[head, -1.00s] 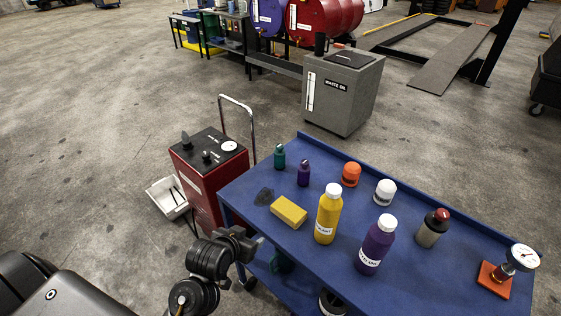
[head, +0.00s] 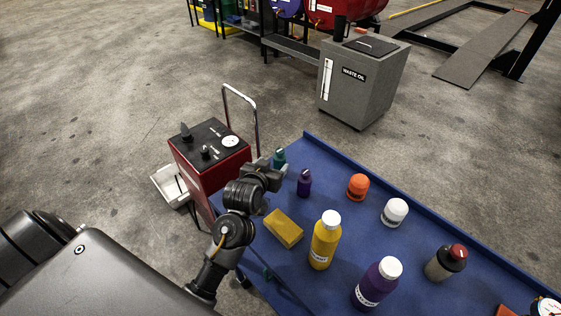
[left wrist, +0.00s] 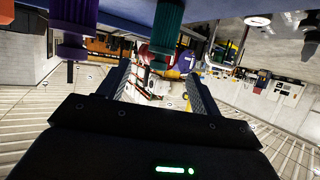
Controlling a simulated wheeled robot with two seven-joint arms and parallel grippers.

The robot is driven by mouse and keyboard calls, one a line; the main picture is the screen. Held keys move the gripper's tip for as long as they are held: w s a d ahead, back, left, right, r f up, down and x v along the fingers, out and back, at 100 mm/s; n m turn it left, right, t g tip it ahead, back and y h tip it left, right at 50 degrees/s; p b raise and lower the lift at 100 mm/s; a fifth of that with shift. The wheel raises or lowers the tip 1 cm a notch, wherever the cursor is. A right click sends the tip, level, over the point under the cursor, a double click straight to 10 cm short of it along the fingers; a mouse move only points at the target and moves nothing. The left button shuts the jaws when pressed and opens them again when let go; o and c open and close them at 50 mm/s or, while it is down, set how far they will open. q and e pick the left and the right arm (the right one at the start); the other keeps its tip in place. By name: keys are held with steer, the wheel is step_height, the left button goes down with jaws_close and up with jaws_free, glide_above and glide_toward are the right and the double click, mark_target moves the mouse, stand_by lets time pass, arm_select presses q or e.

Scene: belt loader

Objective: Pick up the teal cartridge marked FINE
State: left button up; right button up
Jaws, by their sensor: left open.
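The teal cartridge (head: 279,157) is a small dark-teal bottle shape near the far left corner of the blue table; no FINE marking is readable. My left gripper (head: 273,167) is open at that corner, its fingers close to the cartridge and partly covering its lower part. In the left wrist view, which appears upside down, the teal cartridge (left wrist: 165,35) shows between and beyond the two open fingers (left wrist: 158,78). I cannot tell whether they touch it. A similar purple cartridge (head: 304,183) stands just right of the gripper and also shows in the wrist view (left wrist: 72,28). My right gripper is out of view.
The blue table (head: 335,195) also holds a yellow block (head: 284,228), a yellow bottle (head: 325,245), a purple bottle (head: 374,288), an orange-capped jar (head: 357,187) and a white one (head: 394,212). A red machine (head: 200,165) with a chrome handle stands close left of the gripper.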

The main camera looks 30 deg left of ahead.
mark_target(279, 157)
arm_select(q)
steer(key=x, duration=0.3)
steer(key=shift+w+a+f, duration=0.1)
steer(key=shift+w+f, duration=0.1)
steer(key=shift+w, duration=0.2)
steer(key=shift+w+p, duration=0.2)
steer(key=shift+p, duration=0.15)
steer(key=p+x, duration=0.1)
steer(key=x, duration=0.2)
steer(key=shift+w+a+f, duration=0.2)
steer(key=shift+w+f, duration=0.3)
steer(key=shift+w, duration=0.2)
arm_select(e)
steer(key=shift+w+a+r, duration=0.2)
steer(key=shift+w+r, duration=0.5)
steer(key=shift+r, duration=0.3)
arm_select(q)
steer(key=shift+c, duration=0.5)
steer(key=c, duration=1)
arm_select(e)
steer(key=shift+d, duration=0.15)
